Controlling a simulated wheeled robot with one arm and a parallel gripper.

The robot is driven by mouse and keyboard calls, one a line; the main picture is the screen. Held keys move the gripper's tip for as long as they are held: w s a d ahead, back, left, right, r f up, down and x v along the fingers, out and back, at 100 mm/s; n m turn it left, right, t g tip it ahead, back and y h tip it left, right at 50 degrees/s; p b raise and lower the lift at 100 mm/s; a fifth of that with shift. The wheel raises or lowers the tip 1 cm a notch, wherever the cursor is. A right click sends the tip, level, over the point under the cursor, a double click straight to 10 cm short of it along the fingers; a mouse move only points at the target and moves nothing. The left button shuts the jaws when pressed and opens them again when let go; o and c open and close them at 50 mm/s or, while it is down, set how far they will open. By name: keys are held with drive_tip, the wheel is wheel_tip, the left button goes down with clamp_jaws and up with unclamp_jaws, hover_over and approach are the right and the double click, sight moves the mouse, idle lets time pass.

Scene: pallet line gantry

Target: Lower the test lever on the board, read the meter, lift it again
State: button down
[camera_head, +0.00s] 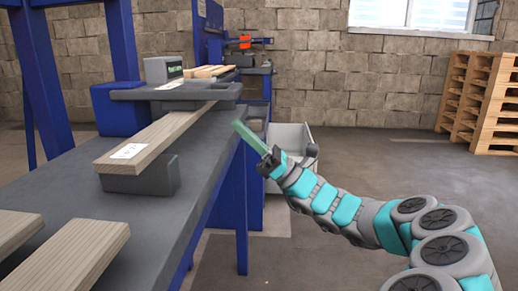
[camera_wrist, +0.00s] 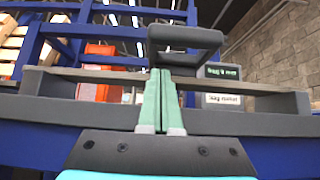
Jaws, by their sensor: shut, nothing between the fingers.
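My gripper (camera_head: 240,127) reaches forward beside the right edge of the grey bench, its green fingers together and empty. In the wrist view the shut fingers (camera_wrist: 162,75) point at a dark grey padded bar (camera_wrist: 185,38), overlapping its lower part; I cannot tell whether they touch it or whether it is the test lever. A small grey box with a dark green lit display (camera_head: 174,69), apparently the meter, stands on a grey ledge (camera_head: 140,94). In the wrist view the display (camera_wrist: 222,72) is right of the fingers; its text is too small to read.
Wooden planks (camera_head: 160,138) lie on the grey bench (camera_head: 185,190), one on a grey block (camera_head: 140,180). Blue posts (camera_head: 118,40) frame the left side. A light grey bin (camera_head: 291,138) stands beyond my gripper. Pallets (camera_head: 480,100) are stacked at right; the floor between is clear.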

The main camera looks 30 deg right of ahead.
drive_tip(key=shift+d+r, duration=0.1)
drive_tip(key=shift+r, duration=1.75)
